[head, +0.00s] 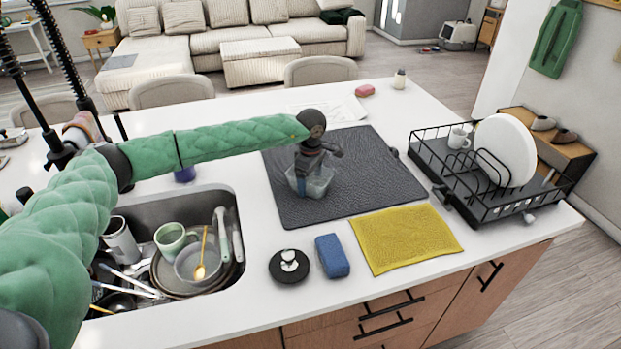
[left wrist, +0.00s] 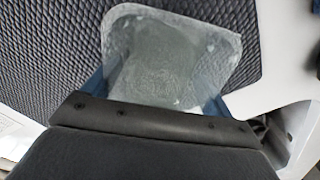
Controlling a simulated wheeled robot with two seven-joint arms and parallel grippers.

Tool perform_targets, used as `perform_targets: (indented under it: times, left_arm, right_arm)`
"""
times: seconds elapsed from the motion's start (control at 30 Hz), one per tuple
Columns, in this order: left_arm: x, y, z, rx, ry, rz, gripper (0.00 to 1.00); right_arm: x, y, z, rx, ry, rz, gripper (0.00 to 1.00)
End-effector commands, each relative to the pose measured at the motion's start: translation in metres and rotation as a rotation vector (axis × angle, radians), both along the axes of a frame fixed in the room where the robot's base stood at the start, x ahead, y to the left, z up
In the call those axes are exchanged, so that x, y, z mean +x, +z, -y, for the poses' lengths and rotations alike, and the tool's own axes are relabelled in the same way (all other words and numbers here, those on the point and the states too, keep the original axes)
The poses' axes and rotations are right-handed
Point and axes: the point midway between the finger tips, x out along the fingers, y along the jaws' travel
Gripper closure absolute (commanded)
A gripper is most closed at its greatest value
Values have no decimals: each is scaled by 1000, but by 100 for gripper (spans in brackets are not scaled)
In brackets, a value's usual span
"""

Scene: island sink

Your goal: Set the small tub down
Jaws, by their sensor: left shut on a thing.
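The small tub (head: 318,185) is clear, with see-through walls. In the head view it is at the left part of the dark drying mat (head: 390,187), and I cannot tell whether its base touches the mat. My left gripper (head: 311,176) is above it and shut on it. In the left wrist view the tub (left wrist: 170,55) shows between the fingers (left wrist: 156,95), over the textured mat (left wrist: 50,50). The gripper body hides its near part. My right gripper is not in view.
The sink (head: 228,192) with dishes is at the left. A black dish rack (head: 490,205) with a plate stands at the right. A yellow cloth (head: 405,238), a blue sponge (head: 332,256) and a round black dish (head: 289,267) lie in front of the mat. The mat's right part is clear.

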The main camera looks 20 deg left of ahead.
Motion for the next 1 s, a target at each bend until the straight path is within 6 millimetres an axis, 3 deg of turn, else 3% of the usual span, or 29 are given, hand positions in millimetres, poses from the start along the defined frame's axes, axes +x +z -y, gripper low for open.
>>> perform_targets:
  times: [0.23, 0.67, 0.7, 0.73, 1.0]
  left_arm:
    - [0, -10, 1, -1, 0, 1, 38]
    - [0, -12, 0, -1, 0, 1, 38]
    - [0, -12, 0, -1, 0, 1, 9]
    - [0, -12, 0, -1, 0, 1, 3]
    - [0, -11, 0, -1, 0, 1, 0]
  right_arm:
    - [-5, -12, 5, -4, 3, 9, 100]
    - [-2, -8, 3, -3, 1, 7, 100]
    - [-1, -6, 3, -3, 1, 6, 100]
    - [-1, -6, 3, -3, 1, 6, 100]
    - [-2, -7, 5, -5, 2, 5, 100]
